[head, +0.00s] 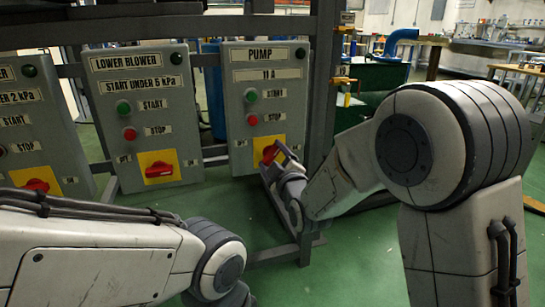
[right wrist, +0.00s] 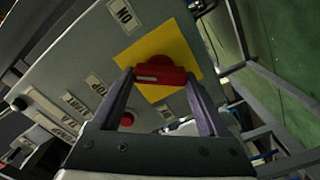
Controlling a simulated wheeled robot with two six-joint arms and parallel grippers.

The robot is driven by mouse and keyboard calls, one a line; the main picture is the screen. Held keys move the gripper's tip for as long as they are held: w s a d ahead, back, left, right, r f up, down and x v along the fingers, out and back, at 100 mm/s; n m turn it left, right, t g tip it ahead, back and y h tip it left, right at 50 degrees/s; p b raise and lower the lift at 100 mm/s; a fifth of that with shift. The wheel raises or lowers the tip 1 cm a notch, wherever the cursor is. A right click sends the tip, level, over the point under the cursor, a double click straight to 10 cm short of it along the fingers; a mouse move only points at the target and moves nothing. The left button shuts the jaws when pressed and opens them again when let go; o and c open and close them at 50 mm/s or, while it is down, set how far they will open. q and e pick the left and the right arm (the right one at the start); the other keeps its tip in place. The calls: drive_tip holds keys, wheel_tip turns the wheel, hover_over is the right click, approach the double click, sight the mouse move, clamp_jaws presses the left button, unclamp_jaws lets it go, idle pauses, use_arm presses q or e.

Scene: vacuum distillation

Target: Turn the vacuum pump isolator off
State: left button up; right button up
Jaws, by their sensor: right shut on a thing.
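The pump box (head: 262,95) is a grey panel labelled PUMP and 11 A, with a green start button, a red stop button and a red isolator knob on a yellow plate (head: 260,146). My right gripper (head: 275,158) is at this knob and partly covers it. In the right wrist view the red knob (right wrist: 160,75) sits between the two fingers of my right gripper (right wrist: 162,82), which is shut on it. The yellow plate (right wrist: 158,48) shows behind, tilted in the picture. My left arm comes in at the lower left of the head view; its gripper is out of view.
The lower blower box (head: 142,100), with its own red isolator (head: 159,169), hangs left of the pump box. Another similar box (head: 30,125) stands at the far left. A dark frame post (head: 320,80) rises just right of the pump box. Green floor (head: 345,270) is open below.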

drive_tip(key=n, duration=0.3)
drive_tip(key=shift+f+n, duration=0.15)
drive_tip(key=shift+n, duration=1.95)
drive_tip(key=shift+f, duration=0.1)
drive_tip(key=o, duration=1.2)
drive_tip(key=shift+o, duration=0.2)
drive_tip(key=shift+s, duration=0.15)
